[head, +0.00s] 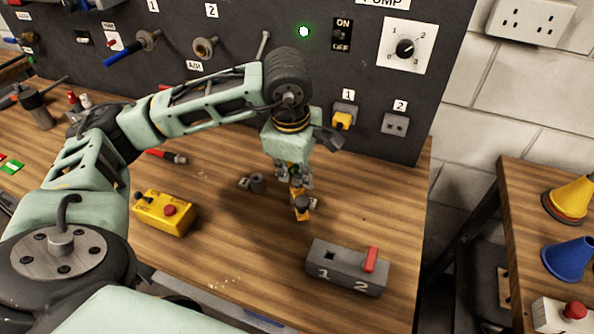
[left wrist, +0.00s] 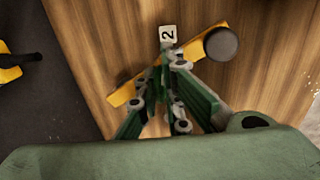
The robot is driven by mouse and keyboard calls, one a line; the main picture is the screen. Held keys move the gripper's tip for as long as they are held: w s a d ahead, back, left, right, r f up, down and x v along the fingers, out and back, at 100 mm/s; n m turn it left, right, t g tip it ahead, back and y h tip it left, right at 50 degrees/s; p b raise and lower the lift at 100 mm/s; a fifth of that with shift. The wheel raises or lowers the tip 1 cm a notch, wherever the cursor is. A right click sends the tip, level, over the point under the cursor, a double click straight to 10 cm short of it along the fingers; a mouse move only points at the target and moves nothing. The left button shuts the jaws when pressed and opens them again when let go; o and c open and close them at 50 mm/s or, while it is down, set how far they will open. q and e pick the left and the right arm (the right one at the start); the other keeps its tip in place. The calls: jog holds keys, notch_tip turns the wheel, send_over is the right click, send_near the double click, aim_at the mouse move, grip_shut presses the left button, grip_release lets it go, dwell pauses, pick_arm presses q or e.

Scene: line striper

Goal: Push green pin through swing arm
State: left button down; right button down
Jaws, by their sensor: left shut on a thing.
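A yellow bar (left wrist: 122,94), which looks like the swing arm, runs diagonally beneath my left gripper in the left wrist view. It has a dark round knob (left wrist: 221,43) at one end and a white label "2" (left wrist: 168,35) beside it. In the head view, yellow parts of it (head: 301,209) show below the fingers. My left gripper (head: 300,185) points down over the bench and is shut. Its fingers (left wrist: 165,77) close over the bar on a small dark green piece, apparently the green pin, mostly hidden among the green fingers. My right gripper is not in view.
A grey box (head: 345,270) marked 1 and 2 with a red lever stands to the front right. A dark panel (head: 270,80) rises behind.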

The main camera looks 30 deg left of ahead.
pick_arm(q)
jog(key=shift+f, duration=0.15)
jog(key=shift+f+b, duration=0.25)
jog(key=shift+b, duration=0.25)
jog(key=c, duration=1.8)
grip_release()
jog(key=shift+o, duration=1.4)
jog(key=shift+r, duration=0.1)
notch_tip(320, 180, up, 7)
jog(key=s+p, duration=0.1)
jog(key=p, duration=0.3)
jog(key=shift+d, duration=0.15)
jog(key=shift+s, duration=0.1)
